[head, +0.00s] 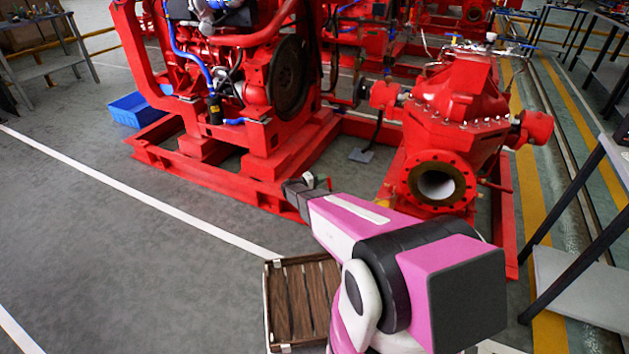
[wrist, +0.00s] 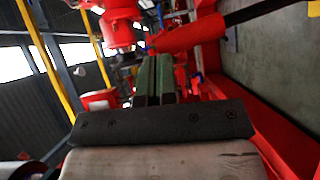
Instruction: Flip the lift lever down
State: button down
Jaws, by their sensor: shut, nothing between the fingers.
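I cannot make out the lift lever for certain in either view. My gripper (head: 306,184) is at the end of my pink and white arm in the head view, low in front of the red pumpset base frame (head: 222,181). Its green fingers (wrist: 154,66) lie side by side in the wrist view, shut with nothing between them. Red machine parts show beyond the fingertips, with no clear contact. A dark rod with a grey foot plate (head: 361,155) stands between the engine and the pump, apart from my gripper. My arm hides part of the floor and base frame.
The red pump (head: 455,105) with its open round flange (head: 440,184) stands right of my gripper. The engine flywheel (head: 290,78) is behind it. A wooden pallet (head: 300,300) lies below my arm. A blue bin (head: 136,109) is left; grey floor there is clear.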

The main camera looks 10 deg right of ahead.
jog(key=s+d+m+y, duration=0.3)
jog(key=s+d+m, duration=0.1)
jog(key=d, duration=0.3)
jog(key=shift+s+r+y, duration=0.15)
jog(key=shift+s+y, duration=0.25)
jog(key=shift+s, duration=0.15)
jog(key=shift+d, duration=0.1)
jog(key=w+r+v, duration=0.1)
jog(key=w+v, duration=0.1)
jog(key=v, duration=1.1)
jog(key=shift+w+a, duration=0.25)
jog(key=shift+a, duration=0.15)
